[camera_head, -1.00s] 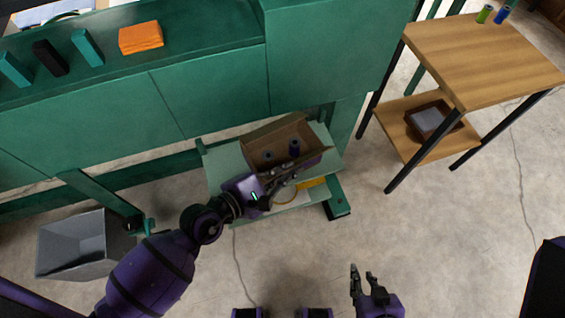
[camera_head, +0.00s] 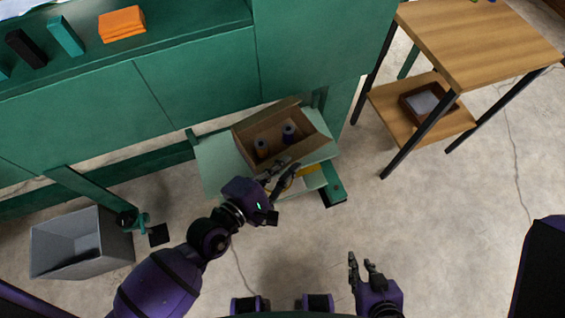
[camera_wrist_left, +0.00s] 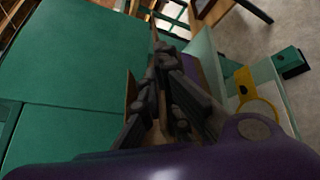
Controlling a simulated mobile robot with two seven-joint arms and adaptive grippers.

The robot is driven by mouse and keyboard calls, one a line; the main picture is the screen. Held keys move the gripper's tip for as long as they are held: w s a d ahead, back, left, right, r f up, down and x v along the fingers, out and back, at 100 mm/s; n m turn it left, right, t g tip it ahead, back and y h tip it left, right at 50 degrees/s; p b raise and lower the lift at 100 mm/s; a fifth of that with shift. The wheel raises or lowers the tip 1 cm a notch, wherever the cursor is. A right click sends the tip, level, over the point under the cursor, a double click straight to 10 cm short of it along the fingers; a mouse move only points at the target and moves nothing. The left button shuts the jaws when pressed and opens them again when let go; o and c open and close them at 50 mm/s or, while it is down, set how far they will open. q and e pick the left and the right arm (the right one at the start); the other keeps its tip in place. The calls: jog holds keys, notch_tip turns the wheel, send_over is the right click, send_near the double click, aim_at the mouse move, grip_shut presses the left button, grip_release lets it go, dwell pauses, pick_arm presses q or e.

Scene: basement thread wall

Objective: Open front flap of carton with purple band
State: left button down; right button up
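The carton (camera_head: 312,143) is a brown open-topped box on a pale green shelf (camera_head: 212,160), with two spools (camera_head: 262,148) (camera_head: 289,133) inside. A flap stands up along its back edge. A purple strip on the carton shows in the left wrist view (camera_wrist_left: 211,72), partly behind my fingers. My right gripper (camera_head: 360,260) is open and empty above the floor.
A green cabinet (camera_head: 200,90) stands behind the shelf. A grey bin (camera_head: 80,245) is on the floor at left. A wooden side table (camera_head: 480,40) with a tray (camera_head: 428,103) on its lower shelf stands at right. A yellow ring (camera_wrist_left: 255,108) lies near the carton.

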pick_arm(q)
jog(key=c, duration=2)
grip_release()
jog(key=v, duration=1.2)
